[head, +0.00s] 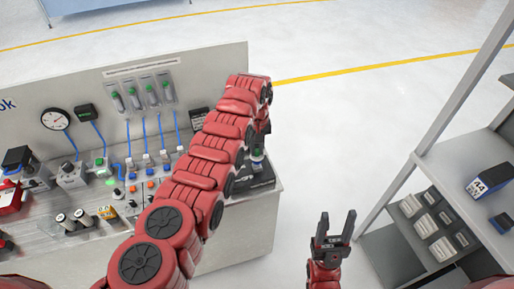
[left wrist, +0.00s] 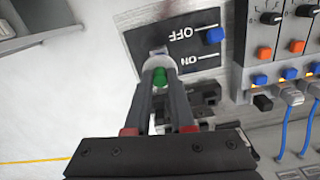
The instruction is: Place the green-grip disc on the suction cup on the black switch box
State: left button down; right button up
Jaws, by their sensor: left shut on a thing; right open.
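My left gripper (left wrist: 160,85) is shut on the green-grip disc; its green grip (left wrist: 160,77) shows between the fingertips, with the pale disc (left wrist: 157,63) just beyond them. The disc is over the near edge of the black switch box (left wrist: 190,42), marked OFF and ON, with a blue knob. I cannot tell whether the disc touches the box, and the suction cup is not clearly visible. In the head view the green grip (head: 257,152) shows above the black switch box (head: 252,182), partly behind my left arm. My right gripper (head: 334,228) is open and empty, right of the bench.
The bench panel holds a gauge (head: 55,119), several green-topped tubes and blue cables. Small devices and orange and blue buttons crowd the bench to the left. A shelf unit (head: 462,205) with boxes stands at the right. Clear floor lies between bench and shelf.

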pick_arm(q)
jog(key=shift+f+b, duration=0.5)
jog(key=shift+f, duration=0.2)
jog(key=c, duration=0.7)
grip_release()
jog(key=shift+r, duration=0.1)
